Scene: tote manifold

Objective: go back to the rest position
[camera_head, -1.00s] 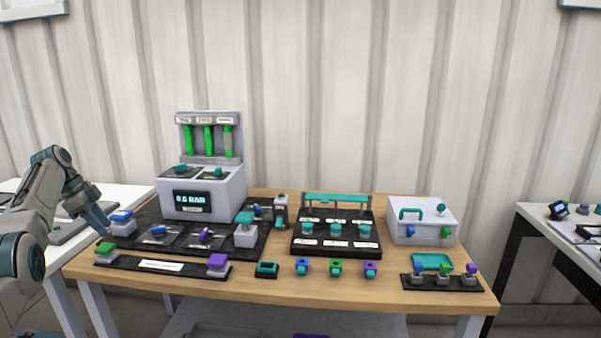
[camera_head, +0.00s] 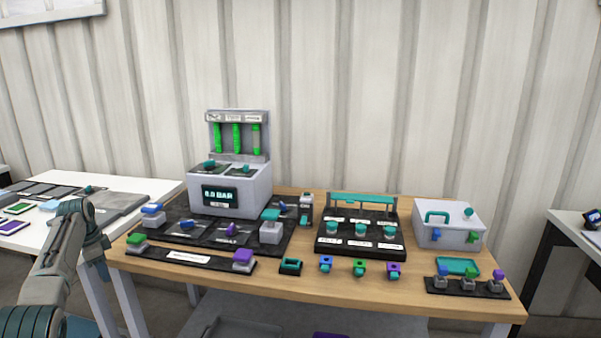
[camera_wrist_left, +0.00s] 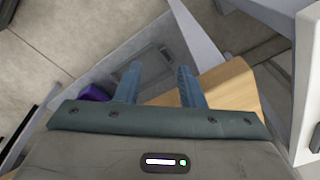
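My left arm is at the left of the head view, drawn back beside the wooden table (camera_head: 300,278). Its gripper is hidden behind the arm there. In the left wrist view the left gripper (camera_wrist_left: 158,85) has its two blue fingers spread apart with nothing between them. Below the fingers are a grey tray on the low shelf (camera_wrist_left: 150,68), a purple item (camera_wrist_left: 95,93) and the table's wooden edge (camera_wrist_left: 232,85). My right gripper is in neither view.
The table carries a grey gauge unit (camera_head: 228,195) reading about 0.9 BAR, a black rack (camera_head: 360,250), a light grey box (camera_head: 447,232) and several small coloured fittings. A white table (camera_head: 150,190) stands left, another table (camera_head: 580,220) right. The floor (camera_wrist_left: 35,60) is clear at left.

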